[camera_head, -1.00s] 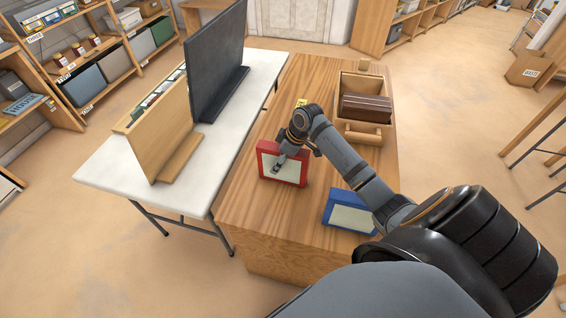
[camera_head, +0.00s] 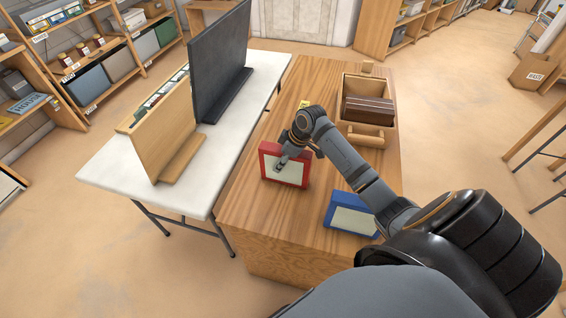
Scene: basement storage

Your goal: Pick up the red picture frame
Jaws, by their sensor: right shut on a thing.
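The red picture frame (camera_head: 271,176) with a pale panel stands near the left edge of the wooden table (camera_head: 245,222). My right gripper (camera_head: 283,164) comes over it from the right and is shut on it. One finger shows in front of the pale panel; the other is hidden behind the frame. I cannot tell whether the frame's bottom edge touches the table. My left gripper is not in view.
A blue picture frame (camera_head: 340,209) lies tilted at the table's front right, close below my right arm. A wooden box (camera_head: 388,108) with brown items stands at the back. A white table (camera_head: 115,165) holds a dark screen (camera_head: 222,65) and a wooden file holder (camera_head: 160,145).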

